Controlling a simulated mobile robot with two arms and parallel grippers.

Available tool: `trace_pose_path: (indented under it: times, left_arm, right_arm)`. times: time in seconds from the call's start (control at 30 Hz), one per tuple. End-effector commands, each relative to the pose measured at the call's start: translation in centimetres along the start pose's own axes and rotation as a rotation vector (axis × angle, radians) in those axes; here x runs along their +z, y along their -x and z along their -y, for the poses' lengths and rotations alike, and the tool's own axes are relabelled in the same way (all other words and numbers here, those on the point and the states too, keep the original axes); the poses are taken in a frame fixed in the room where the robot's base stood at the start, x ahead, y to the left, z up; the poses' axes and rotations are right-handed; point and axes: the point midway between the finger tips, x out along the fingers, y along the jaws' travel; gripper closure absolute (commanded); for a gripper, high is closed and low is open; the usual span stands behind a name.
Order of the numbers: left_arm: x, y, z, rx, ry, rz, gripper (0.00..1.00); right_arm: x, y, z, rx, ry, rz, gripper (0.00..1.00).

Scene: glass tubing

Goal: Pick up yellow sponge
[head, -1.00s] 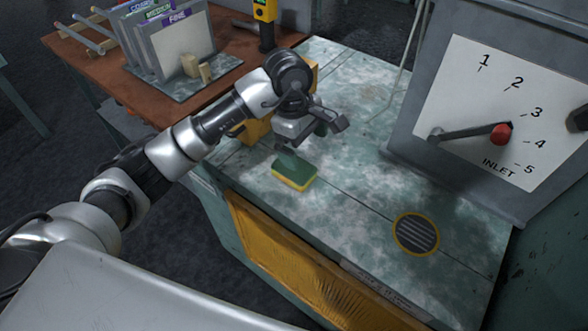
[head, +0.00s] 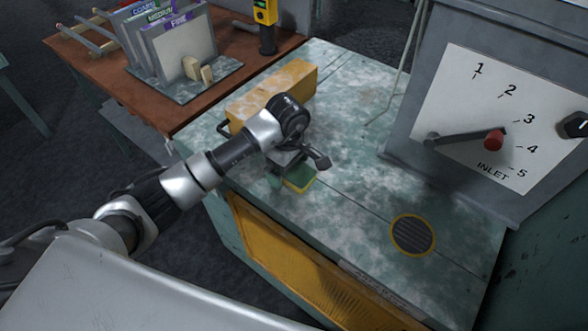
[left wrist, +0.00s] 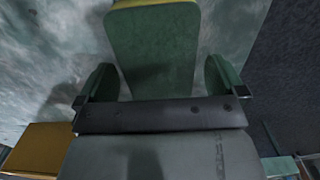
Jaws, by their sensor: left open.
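The yellow sponge (head: 302,180) has a green top and lies on the mottled green bench near its front edge. My left gripper (head: 296,170) is open, low over the sponge, and hides part of it in the head view. In the left wrist view, the sponge's green face (left wrist: 152,50) shows between and beyond the two fingers (left wrist: 160,82), one on each side, with a yellow edge at the top. I cannot tell whether the fingers touch it. My right gripper is not in view.
A long yellow block (head: 272,92) lies on the bench (head: 350,215) behind my left arm. The grey inlet panel (head: 495,120) with a red-knobbed lever stands at the right. A round yellow-rimmed grate (head: 413,235) is set in the bench, with clear surface around it.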

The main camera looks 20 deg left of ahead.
Motion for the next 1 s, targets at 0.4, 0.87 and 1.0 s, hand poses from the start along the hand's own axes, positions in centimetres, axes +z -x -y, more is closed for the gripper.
trace_pose_path:
  times: [0.4, 0.87, 1.0]
  left_arm:
    - [0.0, -0.47, 0.0, 0.001, 0.0, 0.0, 0.21]
    - [-0.01, -0.38, -0.01, 0.001, 0.0, 0.0, 0.54]
    - [-0.07, 0.23, -0.08, 0.004, 0.0, -0.001, 0.54]
  right_arm:
    - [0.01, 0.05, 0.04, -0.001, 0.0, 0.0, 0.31]
    - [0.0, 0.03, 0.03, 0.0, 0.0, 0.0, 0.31]
    - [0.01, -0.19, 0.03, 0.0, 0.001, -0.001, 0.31]
